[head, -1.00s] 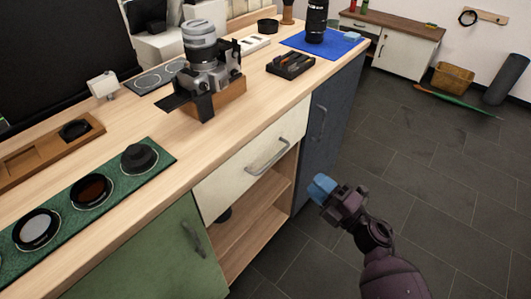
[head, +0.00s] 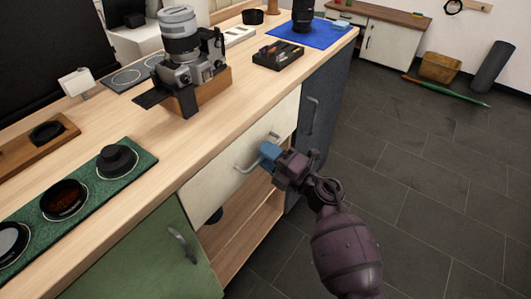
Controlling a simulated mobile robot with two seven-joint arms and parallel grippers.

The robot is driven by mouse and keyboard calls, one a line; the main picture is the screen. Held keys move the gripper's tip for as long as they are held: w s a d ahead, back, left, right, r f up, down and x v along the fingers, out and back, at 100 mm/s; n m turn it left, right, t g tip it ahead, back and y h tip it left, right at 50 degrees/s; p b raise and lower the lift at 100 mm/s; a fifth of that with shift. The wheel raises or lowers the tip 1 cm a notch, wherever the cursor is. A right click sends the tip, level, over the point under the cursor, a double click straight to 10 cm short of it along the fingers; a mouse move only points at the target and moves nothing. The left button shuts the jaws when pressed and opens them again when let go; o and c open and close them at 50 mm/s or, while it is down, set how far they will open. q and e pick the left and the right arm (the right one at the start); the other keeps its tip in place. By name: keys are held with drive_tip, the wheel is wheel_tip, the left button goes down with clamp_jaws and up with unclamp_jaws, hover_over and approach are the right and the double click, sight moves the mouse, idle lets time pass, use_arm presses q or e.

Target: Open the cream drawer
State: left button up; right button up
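The cream drawer (head: 222,178) is set under the wooden counter, above an open shelf. Its front looks flush with the cabinet. Its curved metal handle (head: 243,169) sticks out from the front. My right gripper (head: 268,153) is at the handle, and its blue fingertips cover the handle's middle and right part. I cannot tell whether the fingers are around the handle or closed on it. My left gripper is not in view.
A green door (head: 150,255) is left of the drawer and a dark blue door (head: 318,110) right of it. A camera (head: 185,60) on a wooden block stands on the counter (head: 150,165) above. The tiled floor (head: 420,200) at right is clear.

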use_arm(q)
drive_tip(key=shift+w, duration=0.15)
use_arm(e)
drive_tip(key=shift+w+a+r, duration=0.1)
drive_tip(key=shift+w+a, duration=0.1)
drive_tip(key=shift+c, duration=0.3)
clamp_jaws()
